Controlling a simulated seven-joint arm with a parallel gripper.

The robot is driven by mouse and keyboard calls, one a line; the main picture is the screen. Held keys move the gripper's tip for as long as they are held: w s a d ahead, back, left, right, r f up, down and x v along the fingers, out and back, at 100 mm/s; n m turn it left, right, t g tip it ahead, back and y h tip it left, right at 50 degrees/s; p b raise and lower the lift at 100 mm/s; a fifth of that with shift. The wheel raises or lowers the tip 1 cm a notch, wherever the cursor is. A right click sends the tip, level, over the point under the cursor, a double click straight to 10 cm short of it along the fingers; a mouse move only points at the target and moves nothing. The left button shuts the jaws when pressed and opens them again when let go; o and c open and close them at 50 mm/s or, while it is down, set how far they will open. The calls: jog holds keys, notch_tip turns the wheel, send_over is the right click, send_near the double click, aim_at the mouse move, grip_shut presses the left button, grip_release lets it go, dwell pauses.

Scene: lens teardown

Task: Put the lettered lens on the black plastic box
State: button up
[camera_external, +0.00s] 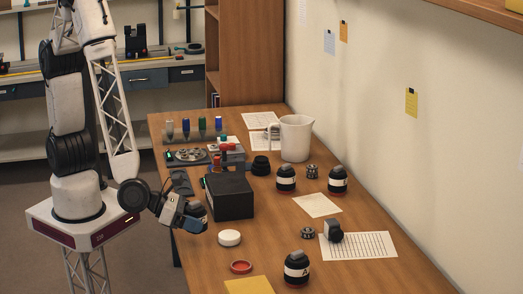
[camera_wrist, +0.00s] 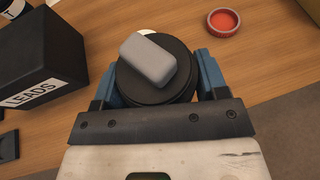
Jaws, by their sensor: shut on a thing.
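My gripper (camera_external: 197,226) is low at the table's left edge, in front of the black plastic box (camera_external: 229,196). In the wrist view my blue fingers (camera_wrist: 156,88) are shut on a black round thing (camera_wrist: 128,89) with a grey rounded block (camera_wrist: 148,59) on top. No letter shows on it, so I cannot tell whether it is a lens. The box, labelled LEADS, is at left there (camera_wrist: 40,55); its lid is bare. A black lens with a white band lettered A (camera_external: 297,269) stands at the front. Two more banded lenses stand behind (camera_external: 286,179) and at right (camera_external: 338,180).
A white disc (camera_external: 229,238) and a red dish (camera_external: 241,267) lie right of my gripper. A small dark item with a grey block (camera_external: 333,231) sits on a printed sheet (camera_external: 372,246).

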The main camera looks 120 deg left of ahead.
jog(key=shift+s+a+r, duration=0.2)
jog(key=shift+a+r, duration=0.1)
jog(key=shift+a, duration=0.1)
jog(key=s+a+r+n+g+y, duration=0.1)
jog(key=s+a+r, duration=0.3)
jog(key=s+a, duration=0.6)
jog(key=s+a+r+n+g+y, duration=0.1)
jog(key=s+a+r, duration=0.3)
jog(key=s+a, duration=0.5)
jog(key=shift+s+a+r+n+y, duration=0.2)
jog(key=shift+s+a+n+y, duration=0.15)
jog(key=shift+s, duration=0.5)
jog(key=shift+w, duration=0.15)
send_over(228, 182)
jog(key=shift+s+d+f, duration=0.15)
jog(key=shift+s+f, duration=0.2)
jog(key=shift+f, duration=0.35)
jog(key=shift+w, duration=0.5)
jog(key=shift+f, duration=1.8)
